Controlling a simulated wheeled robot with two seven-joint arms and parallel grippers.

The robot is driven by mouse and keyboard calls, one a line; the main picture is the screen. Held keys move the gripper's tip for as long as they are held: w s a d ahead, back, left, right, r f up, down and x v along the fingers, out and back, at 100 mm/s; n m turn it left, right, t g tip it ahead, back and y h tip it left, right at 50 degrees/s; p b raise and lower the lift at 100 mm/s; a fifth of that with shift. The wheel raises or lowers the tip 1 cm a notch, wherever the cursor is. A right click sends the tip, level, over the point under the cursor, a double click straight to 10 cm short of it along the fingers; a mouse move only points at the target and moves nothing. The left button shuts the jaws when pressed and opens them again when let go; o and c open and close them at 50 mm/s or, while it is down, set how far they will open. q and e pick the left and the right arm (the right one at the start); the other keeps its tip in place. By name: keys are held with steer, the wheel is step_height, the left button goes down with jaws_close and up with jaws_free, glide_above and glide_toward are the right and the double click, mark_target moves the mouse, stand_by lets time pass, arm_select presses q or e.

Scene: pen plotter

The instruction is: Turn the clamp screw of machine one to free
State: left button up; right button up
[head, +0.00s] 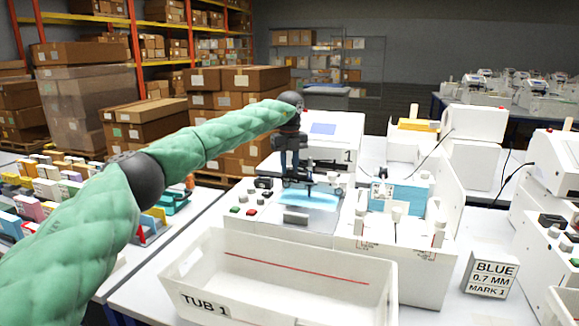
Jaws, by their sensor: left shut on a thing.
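Machine one (340,129) is a white plotter with a small blue screen and the number 1 on its front, in the middle of the head view. My left arm reaches in from the left, and my left gripper (296,178) is at the machine's pen carriage, above the pale blue plotting bed (308,197). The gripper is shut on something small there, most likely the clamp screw. The screw itself is hidden by the fingers, so its setting cannot be seen. My right gripper is not in view.
A white tub marked TUB 1 (205,268) stands in front of the machine. Right of it are a white unit with posts (400,262) and a card reading BLUE 0.7 MM MARK 1 (490,275). Colourful items (45,190) fill the left table. Boxes stand behind.

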mark_target(290, 168)
arm_select(q)
steer(key=shift+r, duration=0.15)
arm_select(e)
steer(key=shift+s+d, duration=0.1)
arm_select(q)
steer(key=o, duration=0.8)
steer(key=shift+o, duration=1)
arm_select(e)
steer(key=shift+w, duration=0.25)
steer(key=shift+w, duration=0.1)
arm_select(q)
step_height(290, 168, up, 6)
steer(key=shift+r+b, duration=0.1)
steer(key=shift+b, duration=0.5)
steer(key=shift+r, duration=0.7)
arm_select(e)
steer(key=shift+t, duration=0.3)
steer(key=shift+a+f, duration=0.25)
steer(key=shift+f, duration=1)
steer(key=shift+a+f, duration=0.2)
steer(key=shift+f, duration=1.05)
